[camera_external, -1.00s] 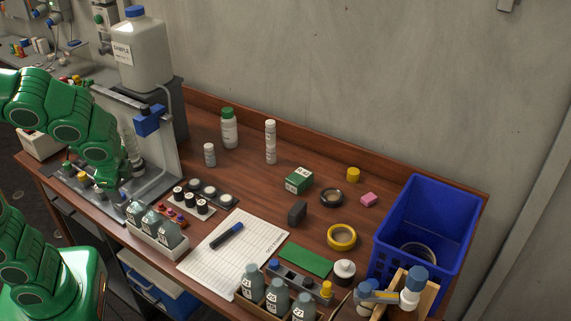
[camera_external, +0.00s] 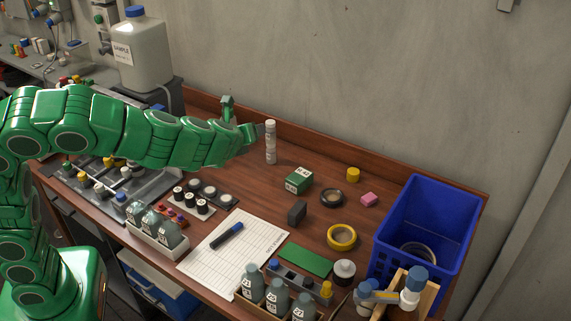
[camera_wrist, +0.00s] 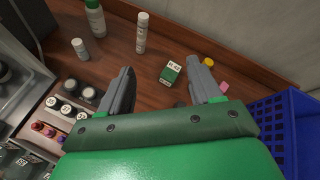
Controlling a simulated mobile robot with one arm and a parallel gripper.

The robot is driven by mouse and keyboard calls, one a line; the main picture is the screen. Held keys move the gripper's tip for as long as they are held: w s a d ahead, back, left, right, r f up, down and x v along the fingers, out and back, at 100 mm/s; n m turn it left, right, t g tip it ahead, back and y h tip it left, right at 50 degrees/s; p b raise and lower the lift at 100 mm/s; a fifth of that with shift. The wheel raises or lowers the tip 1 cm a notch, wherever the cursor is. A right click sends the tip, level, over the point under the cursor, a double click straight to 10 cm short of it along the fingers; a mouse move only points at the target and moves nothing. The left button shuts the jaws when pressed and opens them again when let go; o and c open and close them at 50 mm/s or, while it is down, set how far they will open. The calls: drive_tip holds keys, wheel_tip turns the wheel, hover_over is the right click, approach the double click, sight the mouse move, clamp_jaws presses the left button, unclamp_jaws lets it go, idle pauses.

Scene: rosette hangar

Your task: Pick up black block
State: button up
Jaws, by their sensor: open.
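The black block (camera_external: 297,212) stands on the wooden bench between the green-and-white box and the yellow tape roll. In the wrist view I cannot make it out clearly; my gripper hides part of the bench. My gripper (camera_external: 240,118) is raised above the back of the bench, up and to the left of the block in the outside view. Its two fingers are apart with nothing between them, as the wrist view (camera_wrist: 160,68) also shows.
A white cylinder (camera_external: 271,143) stands close beside my gripper. The green-and-white box (camera_external: 299,181), black ring (camera_external: 331,197) and yellow tape roll (camera_external: 341,237) lie around the block. A blue crate (camera_external: 425,220) stands at the right.

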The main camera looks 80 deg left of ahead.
sight(294, 212)
drive_tip(key=w+d+f+m+t+h, duration=0.1)
drive_tip(key=w+d+f+m+t, duration=0.25)
drive_tip(key=w+m, duration=0.5)
drive_tip(key=shift+n+g, duration=0.35)
drive_tip(key=shift+n, duration=0.3)
drive_tip(key=f, duration=0.8)
drive_tip(key=w+f, duration=0.1)
drive_tip(key=f, duration=1.5)
drive_tip(key=shift+w+d+f, duration=0.4)
drive_tip(key=shift+x, duration=2.55)
drive_tip(key=shift+c, duration=0.5)
drive_tip(key=c, duration=1)
drive_tip(key=shift+r, duration=0.1)
